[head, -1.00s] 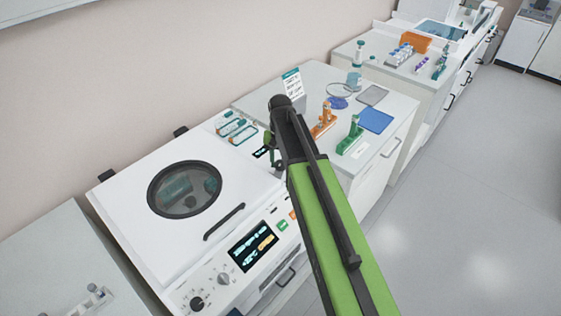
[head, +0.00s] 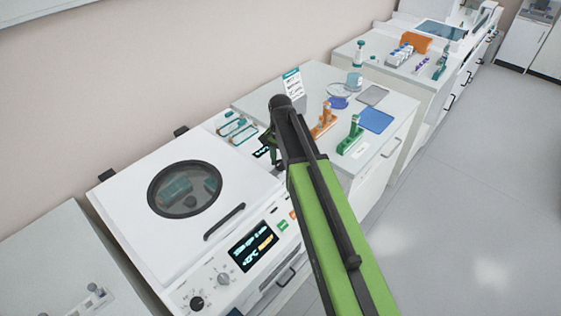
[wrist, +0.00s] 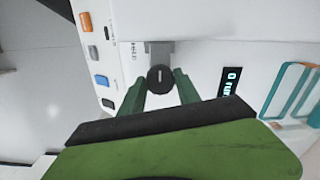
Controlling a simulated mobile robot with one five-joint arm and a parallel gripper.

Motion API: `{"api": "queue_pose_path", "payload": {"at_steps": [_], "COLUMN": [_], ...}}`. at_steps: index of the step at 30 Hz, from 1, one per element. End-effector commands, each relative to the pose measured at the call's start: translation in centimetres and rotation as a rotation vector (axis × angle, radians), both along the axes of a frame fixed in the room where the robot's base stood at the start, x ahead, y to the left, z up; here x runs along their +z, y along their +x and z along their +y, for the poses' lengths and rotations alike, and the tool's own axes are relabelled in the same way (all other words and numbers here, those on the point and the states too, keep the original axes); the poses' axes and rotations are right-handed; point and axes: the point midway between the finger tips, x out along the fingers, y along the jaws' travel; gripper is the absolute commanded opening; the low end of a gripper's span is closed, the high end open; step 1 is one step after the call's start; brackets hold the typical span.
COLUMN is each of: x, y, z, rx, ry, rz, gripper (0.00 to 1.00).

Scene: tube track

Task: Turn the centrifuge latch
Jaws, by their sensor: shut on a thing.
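The centrifuge (head: 130,200) is a white machine with a round dark window (head: 187,189) in its closed lid. Its latch is a round black knob (wrist: 160,78) with a white mark, below a grey block on the white panel in the wrist view. The mark stands nearly upright in that view. My gripper (wrist: 160,91) has its green fingers on either side of the knob and is shut on it. In the head view my gripper (head: 268,150) is at the centrifuge's right end, where the arm hides the latch.
A display (head: 253,246) and dials are on the centrifuge front. A black handle (head: 224,221) is on the lid. An orange stand (head: 324,120) and a green stand (head: 350,136) are on the bench to the right. The floor at right is clear.

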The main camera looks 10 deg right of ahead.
Motion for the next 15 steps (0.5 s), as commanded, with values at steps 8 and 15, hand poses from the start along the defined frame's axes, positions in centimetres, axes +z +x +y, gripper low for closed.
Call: {"api": "queue_pose_path", "payload": {"at_steps": [8, 15], "x": [-0.05, -0.03], "y": [-0.17, -0.1], "z": [0.01, -0.01], "rx": [-0.002, -0.001], "ry": [0.0, 0.0], "rz": [0.005, 0.003], "gripper": [0.0, 0.61]}}
